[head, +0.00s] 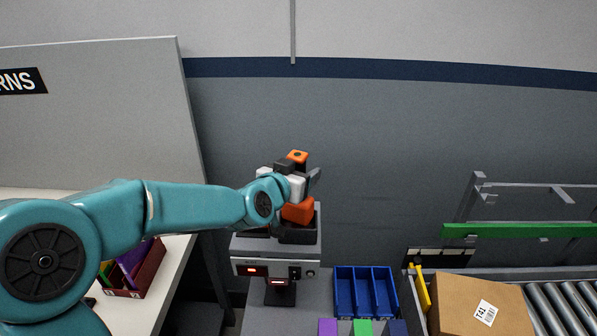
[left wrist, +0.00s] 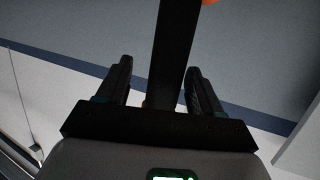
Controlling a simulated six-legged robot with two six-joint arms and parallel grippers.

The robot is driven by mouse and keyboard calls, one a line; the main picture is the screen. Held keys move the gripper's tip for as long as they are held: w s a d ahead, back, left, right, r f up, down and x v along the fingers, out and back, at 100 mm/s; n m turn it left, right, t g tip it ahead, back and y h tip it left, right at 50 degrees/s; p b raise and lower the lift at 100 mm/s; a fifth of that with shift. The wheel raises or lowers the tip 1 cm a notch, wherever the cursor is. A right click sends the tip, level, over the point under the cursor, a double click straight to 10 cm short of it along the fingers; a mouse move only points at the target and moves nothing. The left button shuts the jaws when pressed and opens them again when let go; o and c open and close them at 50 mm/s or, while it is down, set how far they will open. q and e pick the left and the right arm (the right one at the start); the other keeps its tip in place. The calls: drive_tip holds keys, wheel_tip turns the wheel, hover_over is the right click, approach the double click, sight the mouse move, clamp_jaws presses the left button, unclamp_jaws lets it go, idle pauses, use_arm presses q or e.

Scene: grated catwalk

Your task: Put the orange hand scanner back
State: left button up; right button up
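The orange hand scanner (head: 298,212) stands at the dark cradle (head: 298,234) on top of a grey device. An orange end (head: 298,155) also shows above my gripper. My left gripper (head: 308,181) is at the scanner's height and hides its middle. In the left wrist view, a dark upright bar (left wrist: 175,50), seemingly the scanner's handle, stands between the two fingers. A gap shows between the bar and the left finger, so the gripper looks open around it. An orange bit (left wrist: 209,2) shows at the top edge. My right gripper is not in view.
The grey device (head: 275,268) has a red display. A blue divided bin (head: 365,291) stands right of it. Farther right are a cardboard box (head: 478,304) and a roller conveyor (head: 562,302). A dark red bin (head: 140,272) sits on the white table at left.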

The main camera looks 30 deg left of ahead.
use_arm(q)
drive_tip(key=shift+w+a, duration=0.1)
drive_tip(key=shift+a, duration=0.05)
drive_tip(key=shift+a+r+p, duration=0.1)
drive_tip(key=shift+r+p, duration=0.2)
drive_tip(key=shift+p, duration=0.1)
drive_tip(key=v, duration=1.2)
drive_tip(key=shift+r, duration=0.1)
